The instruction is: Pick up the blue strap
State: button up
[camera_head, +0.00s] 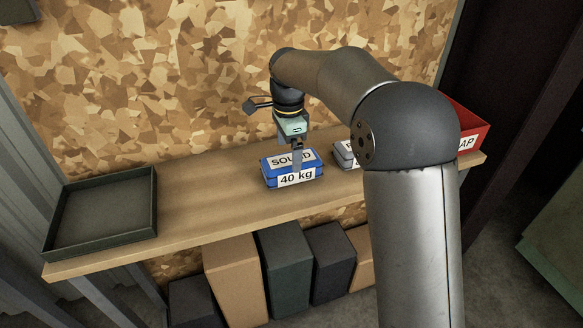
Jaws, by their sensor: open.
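The blue strap (268,175) shows as a compact blue block or folded bundle on the wooden shelf, with white labels on its top and front; the front one reads "40 kg". My gripper (297,160) points down right over it, its fingers in front of part of the top label. It is open. I cannot tell whether the fingers touch the blue strap or straddle it. The fingers hide a little of the top label.
The wooden shelf (200,205) holds an empty dark tray (150,205) at the left. A white-labelled item (343,155) stands close right of the blue strap, partly hidden by my arm. A red bin (470,122) is at the right end. Several boxes stand below.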

jog(key=f, duration=0.4)
jog(key=shift+w+d+f, duration=0.3)
jog(key=shift+f, duration=0.1)
jog(key=shift+r, duration=0.1)
jog(key=c, duration=1.3)
